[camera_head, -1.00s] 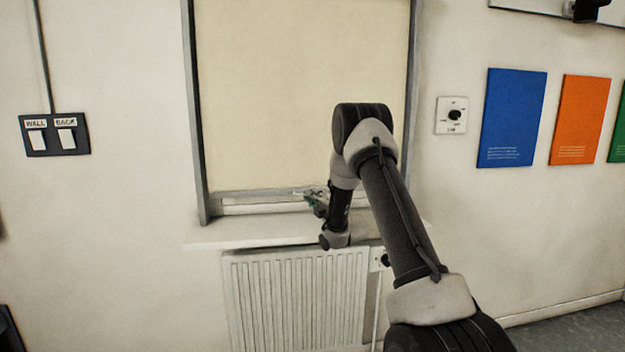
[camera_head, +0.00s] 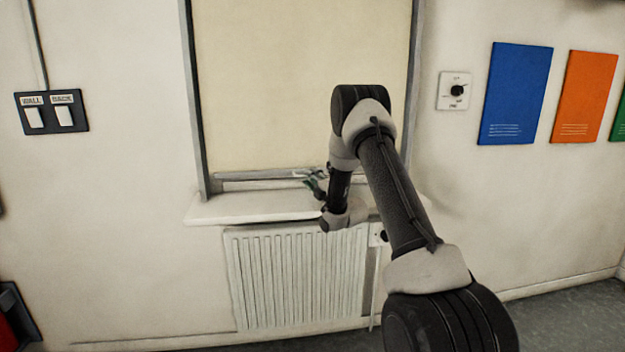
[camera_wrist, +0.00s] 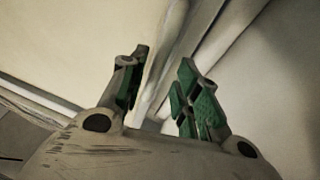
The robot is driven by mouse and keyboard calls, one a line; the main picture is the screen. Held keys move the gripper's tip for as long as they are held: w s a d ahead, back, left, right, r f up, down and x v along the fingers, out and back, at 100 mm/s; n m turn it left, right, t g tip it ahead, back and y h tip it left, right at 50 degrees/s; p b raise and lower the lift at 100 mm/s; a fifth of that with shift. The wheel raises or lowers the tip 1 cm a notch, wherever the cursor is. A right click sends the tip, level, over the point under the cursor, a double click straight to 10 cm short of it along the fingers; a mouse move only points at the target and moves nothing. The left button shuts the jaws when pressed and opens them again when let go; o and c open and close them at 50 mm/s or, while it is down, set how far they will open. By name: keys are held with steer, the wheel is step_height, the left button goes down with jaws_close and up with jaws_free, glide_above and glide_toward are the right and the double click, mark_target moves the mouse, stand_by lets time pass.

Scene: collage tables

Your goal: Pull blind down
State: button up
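The cream blind (camera_head: 290,80) hangs over the window in the head view. Its grey bottom bar (camera_head: 245,176) is just above the white sill (camera_head: 250,207), with a narrow gap between. My gripper (camera_head: 308,177) is at the right part of the bar, partly behind my arm. In the wrist view, my gripper (camera_wrist: 163,85) shows its two green-padded fingers apart, with the blind (camera_wrist: 65,45) at left and pale diagonal edges behind and between the fingers. Whether the fingers touch the bar cannot be told.
A white radiator (camera_head: 295,280) stands below the sill. Grey window frame sides (camera_head: 194,110) border the blind. A dark switch panel (camera_head: 52,112) is on the left wall; a white dial plate (camera_head: 454,91), a blue board (camera_head: 515,95) and an orange board (camera_head: 583,97) are at right.

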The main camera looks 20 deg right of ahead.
steer(key=shift+s, duration=0.1)
steer(key=v, duration=1.2)
step_height(320, 180, up, 9)
steer(key=a+m+g+h, duration=0.2)
steer(key=m+g, duration=0.2)
steer(key=s+a+r+m+g+h, duration=0.1)
steer(key=s+a+r+m+g, duration=0.15)
steer(key=s+r+m, duration=0.5)
steer(key=s+a+m+g, duration=0.2)
steer(key=s+m+g, duration=0.1)
steer(key=s, duration=0.8)
steer(key=s+a+f+m+g, duration=0.1)
steer(key=s+a+m+g, duration=0.1)
steer(key=s, duration=1)
steer(key=s+a+m+g, duration=0.3)
steer(key=s+g, duration=0.1)
steer(key=s, duration=0.8)
steer(key=shift+f+m+y, duration=0.25)
steer(key=shift+m+y, duration=0.05)
steer(key=shift+m, duration=0.05)
